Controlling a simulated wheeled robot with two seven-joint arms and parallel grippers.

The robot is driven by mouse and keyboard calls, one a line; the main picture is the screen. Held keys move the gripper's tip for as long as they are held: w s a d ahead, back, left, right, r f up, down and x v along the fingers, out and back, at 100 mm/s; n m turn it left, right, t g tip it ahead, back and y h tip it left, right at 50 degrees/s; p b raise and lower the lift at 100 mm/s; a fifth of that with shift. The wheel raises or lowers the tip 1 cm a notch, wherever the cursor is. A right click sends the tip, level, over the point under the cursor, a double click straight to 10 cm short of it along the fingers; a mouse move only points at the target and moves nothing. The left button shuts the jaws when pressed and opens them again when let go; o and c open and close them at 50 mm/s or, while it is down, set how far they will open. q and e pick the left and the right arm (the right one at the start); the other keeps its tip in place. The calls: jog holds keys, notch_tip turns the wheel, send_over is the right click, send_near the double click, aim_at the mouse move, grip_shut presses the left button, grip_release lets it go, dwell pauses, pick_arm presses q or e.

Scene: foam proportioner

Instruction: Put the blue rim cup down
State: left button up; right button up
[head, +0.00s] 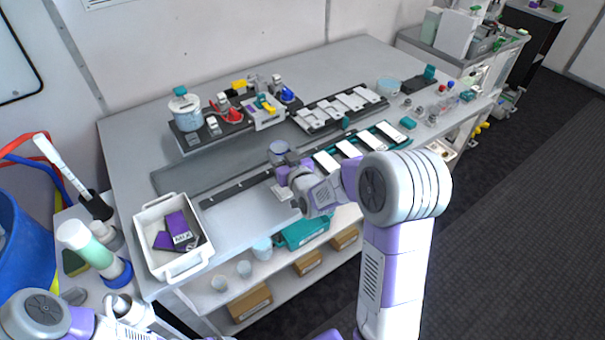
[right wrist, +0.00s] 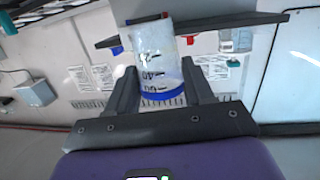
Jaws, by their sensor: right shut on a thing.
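The blue rim cup (head: 279,149) is a small translucent cup with a blue band at its top in the head view. It stands about upright in my right gripper (head: 287,163), over the middle of the bench (head: 238,228). In the right wrist view, the cup (right wrist: 154,55) sits between both dark fingers, with its dark scale marks upside down and its blue rim low in the picture. My right gripper (right wrist: 160,90) is shut on it. I cannot tell whether its base touches anything. My left arm shows at lower left; its gripper is not visible.
A dark rack (head: 237,128) with a white tub (head: 187,118) and several small items stands behind. Trays with white plates (head: 341,108) lie to the right. A white bin (head: 147,223) with purple packs stands front left.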

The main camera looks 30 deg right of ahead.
jog(key=d+r+p, duration=0.1)
jog(key=d+r, duration=0.4)
jog(key=d, duration=0.2)
notch_tip(320, 180, down, 10)
jog(key=shift+d+r+m+h+b, duration=0.15)
jog(key=shift+r+m+h+b, duration=0.05)
jog(key=shift+m+h+b, duration=0.25)
jog(key=shift+f+b, duration=0.6)
jog(key=shift+b, duration=0.3)
jog(key=o, duration=1)
jog(key=shift+r, duration=0.1)
